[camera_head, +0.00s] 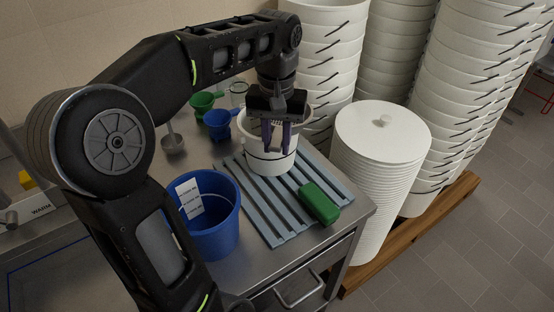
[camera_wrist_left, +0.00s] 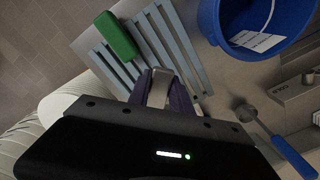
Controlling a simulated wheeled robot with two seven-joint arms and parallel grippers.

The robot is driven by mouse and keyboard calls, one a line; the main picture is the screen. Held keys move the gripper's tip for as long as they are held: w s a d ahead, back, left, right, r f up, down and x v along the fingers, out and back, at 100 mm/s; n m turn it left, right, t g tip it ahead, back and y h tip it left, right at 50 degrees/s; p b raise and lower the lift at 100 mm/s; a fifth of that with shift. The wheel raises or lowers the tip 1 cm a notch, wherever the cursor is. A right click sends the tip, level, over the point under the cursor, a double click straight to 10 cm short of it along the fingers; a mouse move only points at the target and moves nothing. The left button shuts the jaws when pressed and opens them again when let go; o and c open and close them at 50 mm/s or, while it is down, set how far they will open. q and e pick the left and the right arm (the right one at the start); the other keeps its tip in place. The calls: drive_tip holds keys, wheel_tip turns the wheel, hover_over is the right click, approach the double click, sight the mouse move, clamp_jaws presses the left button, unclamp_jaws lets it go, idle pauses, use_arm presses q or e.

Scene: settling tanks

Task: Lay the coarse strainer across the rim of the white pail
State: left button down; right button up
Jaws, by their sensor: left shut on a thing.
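The white pail (camera_head: 270,162) stands upright on a grey slatted rack (camera_head: 262,207) on the steel counter. My left gripper (camera_head: 272,144) is over the pail, pointing down, with its fingers in front of the pail's open mouth. In the left wrist view the left gripper (camera_wrist_left: 157,88) is shut on a pale, narrow piece between its dark fingers. I cannot tell for sure that this piece is part of the coarse strainer; the strainer's mesh is not clearly seen. The gripper body hides much of the pail mouth. My right gripper is not in view.
A green block (camera_head: 319,203) lies on the rack's right end. A blue bucket (camera_head: 222,232) stands left of the rack. Tall white pail stacks (camera_head: 330,70) and a lid stack (camera_head: 368,190) crowd the right.

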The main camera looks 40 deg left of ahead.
use_arm(q)
wheel_tip(320, 180, down, 4)
drive_tip(key=shift+s+r, duration=0.1)
drive_tip(key=shift+s, duration=0.05)
drive_tip(key=c, duration=1.2)
unclamp_jaws()
drive_tip(key=shift+o, duration=0.2)
drive_tip(key=shift+r, duration=0.15)
